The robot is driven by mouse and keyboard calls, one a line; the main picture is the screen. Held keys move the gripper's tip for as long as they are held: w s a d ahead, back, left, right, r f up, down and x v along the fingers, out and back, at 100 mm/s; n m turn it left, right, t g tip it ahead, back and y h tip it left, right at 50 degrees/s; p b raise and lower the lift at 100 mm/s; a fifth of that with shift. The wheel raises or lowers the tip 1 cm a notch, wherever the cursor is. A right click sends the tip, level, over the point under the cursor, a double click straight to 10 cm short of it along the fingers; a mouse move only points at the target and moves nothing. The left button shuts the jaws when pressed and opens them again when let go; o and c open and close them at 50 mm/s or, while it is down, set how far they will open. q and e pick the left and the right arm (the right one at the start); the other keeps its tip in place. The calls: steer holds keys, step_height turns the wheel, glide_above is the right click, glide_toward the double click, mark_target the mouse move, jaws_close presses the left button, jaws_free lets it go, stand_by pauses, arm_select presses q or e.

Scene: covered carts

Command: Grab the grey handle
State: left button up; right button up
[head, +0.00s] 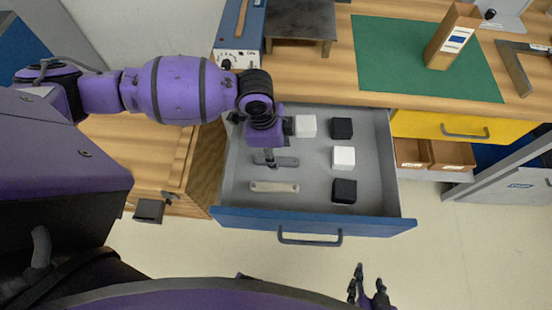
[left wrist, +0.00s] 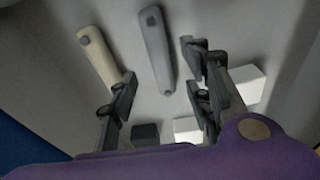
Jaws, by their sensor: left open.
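The grey handle (head: 288,161) is a slim flat bar lying on the floor of an open drawer, partly behind my left gripper in the head view. My left gripper (head: 269,156) is open and points down over it. In the left wrist view the grey handle (left wrist: 155,48) lies lengthwise, its near end between the spread fingers of my left gripper (left wrist: 160,85). I cannot tell whether the fingers touch it. A similar beige handle (head: 274,186) lies nearer the drawer front, and left of the grey one in the left wrist view. My right gripper (head: 368,289) is open and empty, low in the head view.
The drawer has a blue front (head: 370,226) and grey walls. White cubes (head: 343,157) and black cubes (head: 344,190) lie in its right half; one white cube (head: 305,126) is close to my left gripper. A yellow drawer (head: 460,128) is at the right. The worktop edge runs behind.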

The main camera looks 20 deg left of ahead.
arm_select(q)
step_height(320, 180, down, 4)
steer(key=shift+w+d+r, duration=0.1)
steer(key=shift+d, duration=0.05)
jaws_close()
steer(key=shift+r, duration=0.1)
stand_by(0.3)
